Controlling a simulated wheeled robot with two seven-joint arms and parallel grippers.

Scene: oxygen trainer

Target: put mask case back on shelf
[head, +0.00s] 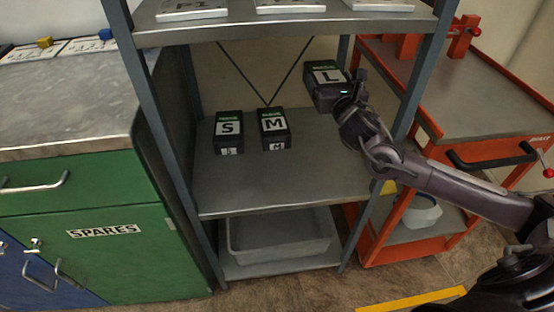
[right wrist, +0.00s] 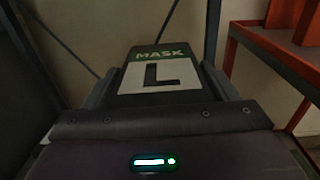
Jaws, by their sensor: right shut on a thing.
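The mask case marked L (head: 325,76) is black with a green and white label. My right gripper (head: 346,92) is shut on it and holds it above the right part of the shelf board (head: 250,188), between the uprights. In the right wrist view the L case (right wrist: 161,72) sits between the two fingers (right wrist: 165,85), label facing up. The S case (head: 229,130) and the M case (head: 274,128) stand side by side on the same board, left of the held case. The left gripper is not in view.
The top board (head: 240,30) of the rack is above the held case. A grey bin (head: 280,246) is on the bottom level. An orange cart (head: 440,135) stands close on the right, a green cabinet (head: 95,190) on the left. The board right of M is clear.

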